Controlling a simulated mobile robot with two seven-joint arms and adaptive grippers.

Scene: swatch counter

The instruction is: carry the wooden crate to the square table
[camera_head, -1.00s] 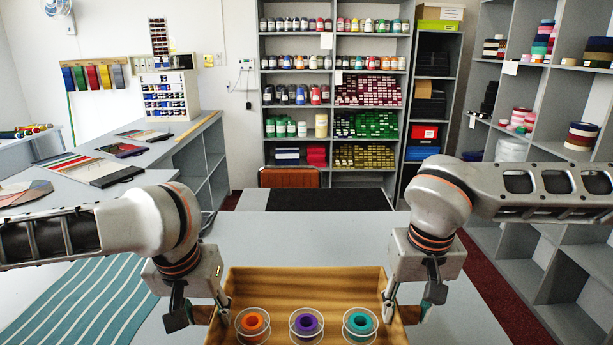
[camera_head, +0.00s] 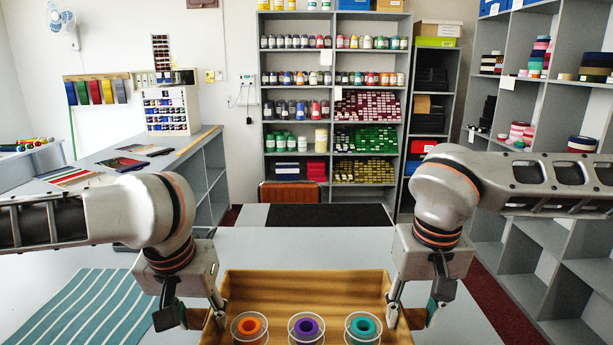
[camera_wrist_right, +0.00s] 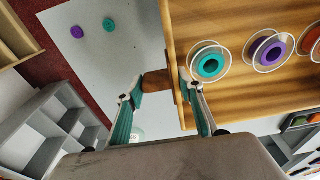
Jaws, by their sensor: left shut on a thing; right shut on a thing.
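The wooden crate (camera_head: 305,284) is at the bottom centre of the head view, its near part cut off by the frame. Orange (camera_head: 249,327), purple (camera_head: 306,327) and teal (camera_head: 363,326) spools with pale rims stand in it in a row. My left gripper (camera_head: 212,315) is shut at the crate's left side. My right gripper (camera_head: 397,312) is shut at its right side. In the right wrist view its fingers (camera_wrist_right: 160,88) close on a brown grip piece on the crate's side wall. I cannot tell which surface is the square table.
A grey surface (camera_head: 305,243) lies behind the crate. Beyond it is a grey top with a black mat (camera_head: 312,215) and a brown chair (camera_head: 290,192). A striped cloth (camera_head: 75,305) lies at left. Shelves (camera_head: 570,225) stand at right. The wrist view shows purple and teal discs (camera_wrist_right: 109,24) below.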

